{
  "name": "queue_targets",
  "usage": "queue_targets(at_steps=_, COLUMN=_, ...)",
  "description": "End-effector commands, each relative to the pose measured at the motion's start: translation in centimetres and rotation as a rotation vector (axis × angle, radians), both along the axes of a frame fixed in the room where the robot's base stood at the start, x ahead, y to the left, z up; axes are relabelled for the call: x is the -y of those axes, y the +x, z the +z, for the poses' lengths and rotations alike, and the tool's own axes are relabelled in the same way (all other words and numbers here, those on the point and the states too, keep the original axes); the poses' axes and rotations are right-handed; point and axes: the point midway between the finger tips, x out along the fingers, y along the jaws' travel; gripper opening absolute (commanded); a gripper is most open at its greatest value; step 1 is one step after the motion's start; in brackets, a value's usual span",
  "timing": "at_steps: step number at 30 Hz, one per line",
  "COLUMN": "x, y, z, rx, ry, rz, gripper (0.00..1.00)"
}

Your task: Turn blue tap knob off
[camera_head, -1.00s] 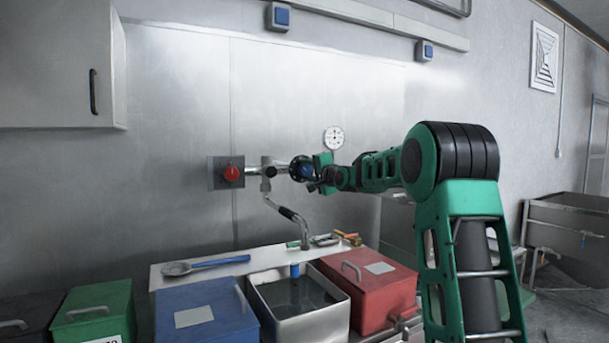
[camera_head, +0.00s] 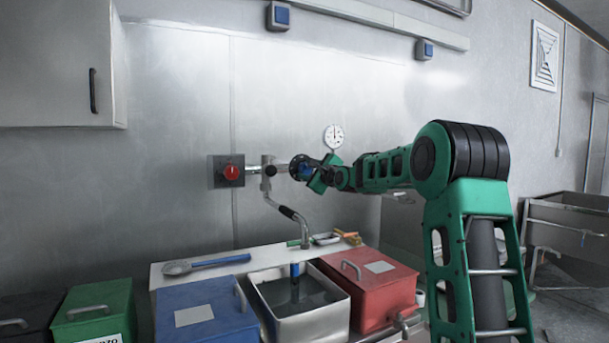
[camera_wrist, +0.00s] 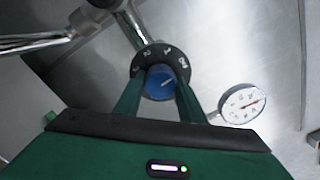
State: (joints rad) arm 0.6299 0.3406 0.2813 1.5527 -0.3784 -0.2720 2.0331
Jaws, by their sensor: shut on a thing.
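The blue tap knob (camera_wrist: 160,82) sits in a black ring dial (camera_wrist: 158,58) with white marks, at the right end of the wall pipe. A white line on the knob slants up to the right. The knob also shows in the head view (camera_head: 305,171), partly hidden by my gripper. My gripper (camera_wrist: 160,88) is shut on the knob, with one green finger on each side. In the head view my gripper (camera_head: 313,175) looks tilted at the knob.
A red knob (camera_head: 232,173) is at the left end of the pipe. A round gauge (camera_head: 333,136) is on the wall just above my gripper.

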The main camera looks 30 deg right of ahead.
Motion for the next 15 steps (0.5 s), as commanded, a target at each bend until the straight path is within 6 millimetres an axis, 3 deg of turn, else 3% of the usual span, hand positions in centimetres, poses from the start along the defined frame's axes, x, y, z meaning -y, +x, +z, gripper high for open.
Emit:
queue_targets(at_steps=1, x=0.32, y=-0.03, z=-0.92, rx=-0.016, ry=0.028, rz=-0.004, gripper=0.14)
queue_targets(at_steps=15, x=0.15, y=0.03, z=-1.04, rx=-0.018, ry=0.141, rz=-0.003, gripper=0.14)
